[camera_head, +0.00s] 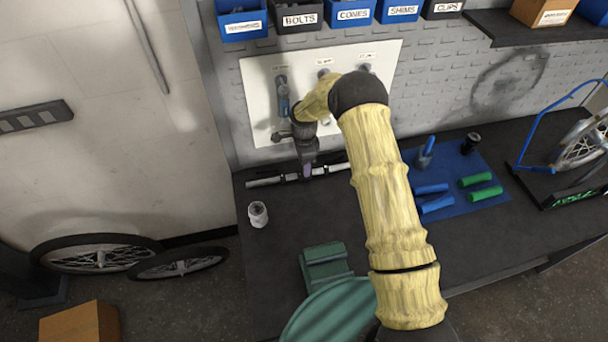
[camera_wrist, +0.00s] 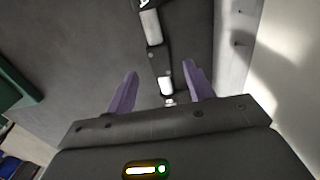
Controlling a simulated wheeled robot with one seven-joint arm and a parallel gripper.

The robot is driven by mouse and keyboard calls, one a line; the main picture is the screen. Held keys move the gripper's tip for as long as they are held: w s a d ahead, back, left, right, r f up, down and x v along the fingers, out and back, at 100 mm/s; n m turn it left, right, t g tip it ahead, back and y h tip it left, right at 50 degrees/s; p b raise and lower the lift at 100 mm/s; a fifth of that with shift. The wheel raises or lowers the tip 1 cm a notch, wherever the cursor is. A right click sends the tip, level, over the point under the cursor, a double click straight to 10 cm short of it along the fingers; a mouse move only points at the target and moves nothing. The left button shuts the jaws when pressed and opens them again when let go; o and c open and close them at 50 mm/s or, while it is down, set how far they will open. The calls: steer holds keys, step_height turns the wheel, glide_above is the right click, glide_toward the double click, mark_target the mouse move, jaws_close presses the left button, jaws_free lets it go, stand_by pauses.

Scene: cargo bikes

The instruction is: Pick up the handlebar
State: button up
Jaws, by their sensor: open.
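The handlebar (camera_head: 265,182) lies on the dark workbench close to the back wall, a slim bar with silver-white and black sections. It also shows in the wrist view (camera_wrist: 150,27), running from the top edge down between my fingers. My gripper (camera_head: 307,171) points down over the middle of the bar. In the wrist view its two purple fingers (camera_wrist: 159,69) are spread apart, one on each side of the bar in the picture. I cannot tell whether the fingertips are above the bar or beside it. My gripper hides the bar's middle in the head view.
A white cup-like container (camera_head: 258,214) stands just in front of the handlebar. A green vise (camera_head: 326,265) is nearer. A blue mat (camera_head: 465,165) with blue and green grips lies right. A white tool board (camera_head: 262,90) and labelled bins (camera_head: 352,12) are on the wall behind.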

step_height(320, 180, down, 4)
steer(key=shift+f+b, duration=0.15)
steer(key=shift+b, duration=0.6)
jaws_close()
steer(key=shift+r, duration=0.2)
